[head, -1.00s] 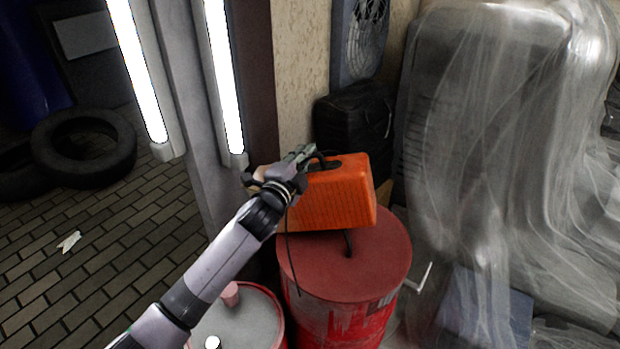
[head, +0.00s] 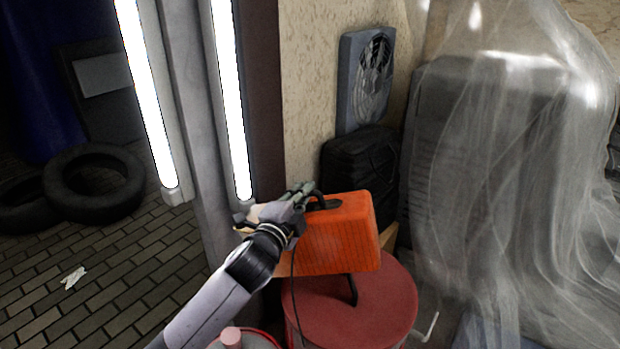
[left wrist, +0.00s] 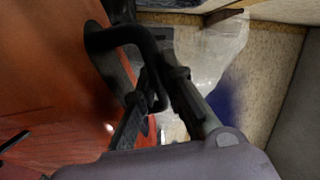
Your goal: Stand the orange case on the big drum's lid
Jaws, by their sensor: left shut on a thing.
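The orange case (head: 335,235) hangs upright, slightly tilted, over the back part of the big red drum's lid (head: 385,310). My left gripper (head: 306,194) is shut on the case's black handle (head: 325,203), at the case's upper left. In the left wrist view the case's orange side (left wrist: 50,75) fills the left, and the fingers (left wrist: 162,82) close around the handle (left wrist: 122,35). A dark curved piece (head: 352,290) shows on the lid just below the case. The case hides the lid's rear. I cannot tell whether its bottom touches the lid. My right gripper is out of view.
A smaller drum (head: 245,343) stands at the front left, with a pink object (head: 231,337) on it. A black bag (head: 360,165) and a grey fan unit (head: 366,80) are behind. A plastic-draped bulk (head: 490,170) stands close on the right. Lit tubes (head: 232,100) stand left.

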